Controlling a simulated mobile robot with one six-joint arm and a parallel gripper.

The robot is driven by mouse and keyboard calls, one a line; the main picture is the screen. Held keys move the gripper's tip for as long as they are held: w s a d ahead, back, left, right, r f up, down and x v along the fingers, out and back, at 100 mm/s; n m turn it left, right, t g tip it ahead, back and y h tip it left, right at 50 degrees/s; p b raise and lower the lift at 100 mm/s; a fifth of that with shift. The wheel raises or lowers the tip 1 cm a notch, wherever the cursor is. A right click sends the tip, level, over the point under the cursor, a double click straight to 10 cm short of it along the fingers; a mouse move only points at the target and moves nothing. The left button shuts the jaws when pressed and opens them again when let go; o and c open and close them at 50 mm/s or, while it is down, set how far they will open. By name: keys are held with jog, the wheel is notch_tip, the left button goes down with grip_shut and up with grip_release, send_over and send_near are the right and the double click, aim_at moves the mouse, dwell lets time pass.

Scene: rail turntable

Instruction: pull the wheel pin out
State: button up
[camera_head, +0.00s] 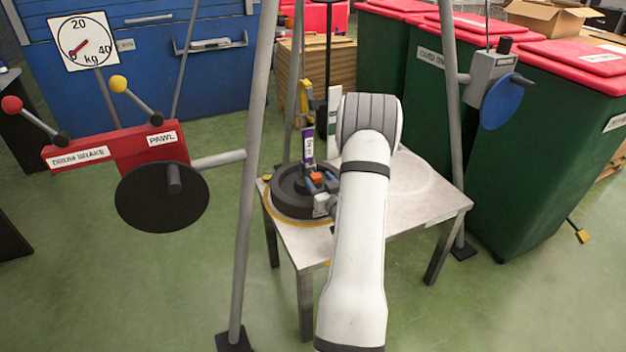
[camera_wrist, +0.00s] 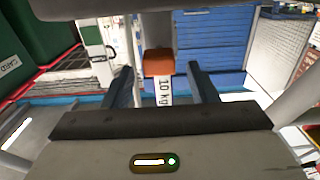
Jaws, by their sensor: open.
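My gripper (camera_head: 322,186) is at the end of my white arm, over the dark round base (camera_head: 290,195) on the table. Its two dark fingers stand apart in the wrist view (camera_wrist: 158,82). An orange block (camera_wrist: 158,62) with a white "10 kg" label shows between and beyond the fingers. I cannot tell from these frames whether the fingers touch it. A small orange-red piece (camera_head: 316,176) shows by the gripper in the head view. I cannot surely identify the wheel pin. A short peg (camera_head: 174,178) stands out from the black disc (camera_head: 150,205) at left.
The table (camera_head: 415,210) has bare top to the right of my arm. A red unit (camera_head: 115,150) marked "DRUM BRAKE" and "PAWL" has two knobbed levers. A blue disc (camera_head: 503,101) hangs at right. Grey poles (camera_head: 250,170) frame the table. Green bins (camera_head: 540,150) stand behind right.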

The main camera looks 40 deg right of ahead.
jog(key=shift+x, duration=1.6)
jog(key=shift+c, duration=0.3)
grip_shut()
